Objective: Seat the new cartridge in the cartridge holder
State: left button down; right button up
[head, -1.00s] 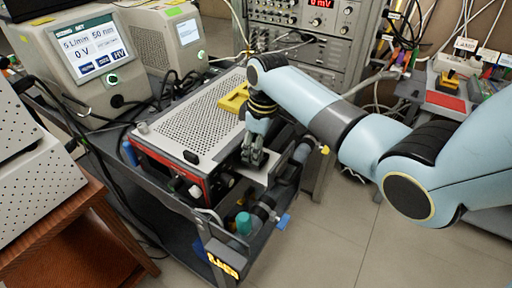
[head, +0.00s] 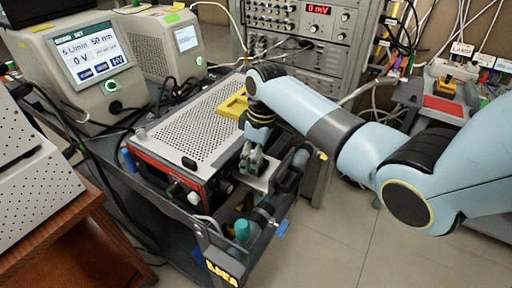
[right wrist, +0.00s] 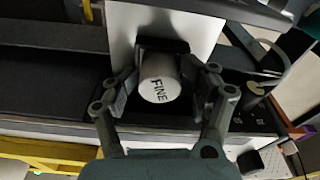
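In the right wrist view a white cylinder marked FINE (right wrist: 160,85), which looks like the cartridge, has its labelled end towards the camera. Its far end meets a black bracket-like part (right wrist: 178,46) in front of a pale plate (right wrist: 200,25). How deeply it sits there cannot be told. My right gripper (right wrist: 163,72) has one finger on each side of the cylinder, with dark gaps beside it, so it looks open around it. In the head view my right gripper (head: 252,160) is at the red-fronted box's right corner; the cylinder is hidden there. My left gripper is not in view.
The perforated box (head: 195,110) sits on a dark cart, with a yellow bracket (head: 232,104) on top. Hoses and a teal-capped part (head: 242,230) are below the gripper. Instruments with screens (head: 92,52) stand behind. Open floor (head: 340,240) lies to the right.

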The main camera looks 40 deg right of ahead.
notch_tip(320, 180, up, 13)
jog(key=s, duration=0.1)
jog(key=shift+d, duration=0.4)
